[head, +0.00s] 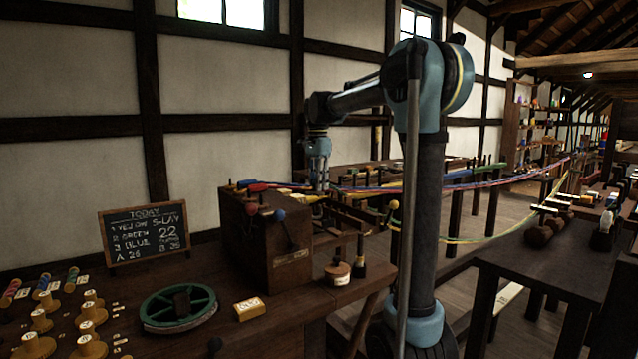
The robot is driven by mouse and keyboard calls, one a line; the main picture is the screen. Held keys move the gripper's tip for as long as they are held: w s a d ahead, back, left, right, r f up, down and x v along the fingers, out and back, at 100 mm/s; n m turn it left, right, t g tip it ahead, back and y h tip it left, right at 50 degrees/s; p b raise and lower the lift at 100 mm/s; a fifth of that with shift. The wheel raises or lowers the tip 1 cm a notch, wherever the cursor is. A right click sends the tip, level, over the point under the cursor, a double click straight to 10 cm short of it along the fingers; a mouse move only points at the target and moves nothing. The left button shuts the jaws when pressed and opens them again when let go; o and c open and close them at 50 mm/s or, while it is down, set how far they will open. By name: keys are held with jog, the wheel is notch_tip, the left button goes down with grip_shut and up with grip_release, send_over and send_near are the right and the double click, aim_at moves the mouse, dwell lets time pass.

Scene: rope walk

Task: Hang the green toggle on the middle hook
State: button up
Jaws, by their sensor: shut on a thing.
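My gripper (318,182) points straight down, small and far off in the head view, behind the wooden box (292,255) and above the bench top. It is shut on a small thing. The thing's shape and colour are too small and dark to make out. The middle hook cannot be picked out. Coloured ropes (460,178) run away to the right from near my gripper.
On the near bench stand a chalkboard (145,236), a green wheel (178,307), a yellow block (249,309), a small pot (338,271) and several wooden spools (88,345). Another dark bench (545,262) stands at right. Floor shows between the benches.

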jog(key=shift+d+f, duration=0.25)
jog(key=shift+f, duration=2.65)
jog(key=shift+f, duration=0.15)
jog(key=o, duration=1)
jog(key=shift+c, duration=0.2)
jog(key=shift+r, duration=4.05)
